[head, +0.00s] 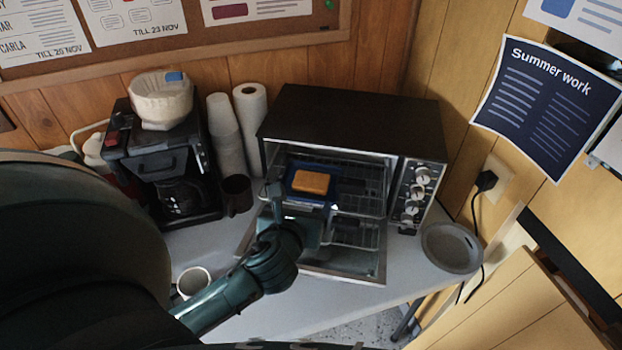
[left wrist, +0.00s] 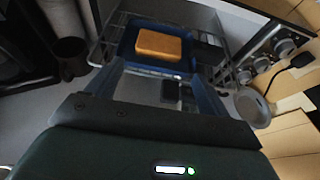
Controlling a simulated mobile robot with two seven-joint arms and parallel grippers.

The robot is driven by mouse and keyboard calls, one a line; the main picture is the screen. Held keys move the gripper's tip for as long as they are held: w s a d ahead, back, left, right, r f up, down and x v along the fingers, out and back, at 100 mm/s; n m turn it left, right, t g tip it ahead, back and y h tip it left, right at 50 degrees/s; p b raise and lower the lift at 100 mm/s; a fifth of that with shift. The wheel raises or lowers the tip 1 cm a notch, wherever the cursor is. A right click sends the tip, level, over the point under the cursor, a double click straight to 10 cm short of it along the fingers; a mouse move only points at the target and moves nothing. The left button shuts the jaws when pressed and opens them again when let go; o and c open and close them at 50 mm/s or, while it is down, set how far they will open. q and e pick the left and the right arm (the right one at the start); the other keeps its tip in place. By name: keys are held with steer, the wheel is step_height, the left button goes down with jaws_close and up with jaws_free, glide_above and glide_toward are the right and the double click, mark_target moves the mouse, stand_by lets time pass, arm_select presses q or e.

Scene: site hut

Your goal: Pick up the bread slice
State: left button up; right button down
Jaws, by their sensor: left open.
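The bread slice (head: 311,182) is an orange-brown block inside the open toaster oven (head: 350,125). It lies on a dark blue plate or tray (head: 344,190) at the upper wire rack. My left gripper (head: 308,203) is open at the oven's mouth, its fingers pointing in toward the slice. In the left wrist view the bread slice (left wrist: 160,45) shows beyond and between the open fingers (left wrist: 162,75), with the blue surface under it. I see no finger closed on it. My right gripper is not in view.
The oven door (head: 345,262) is folded down, and a lower rack shows. A coffee maker (head: 160,160), cup stacks (head: 228,140) and a dark mug (head: 237,194) stand left. A white mug (head: 193,281) is near my forearm. A grey plate (head: 451,247) lies right.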

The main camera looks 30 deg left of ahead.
mark_target(310, 184)
arm_select(q)
steer(key=x, duration=0.3)
steer(key=shift+w+f, duration=0.1)
steer(key=shift+w, duration=0.15)
steer(key=shift+r+p+x, duration=0.1)
steer(key=shift+p+x, duration=0.05)
steer(key=shift+x, duration=1.2)
steer(key=shift+r+p+x, duration=0.15)
steer(key=shift+x, duration=1.25)
steer(key=shift+a, duration=0.15)
steer(key=shift+c, duration=0.2)
steer(key=c, duration=0.6)
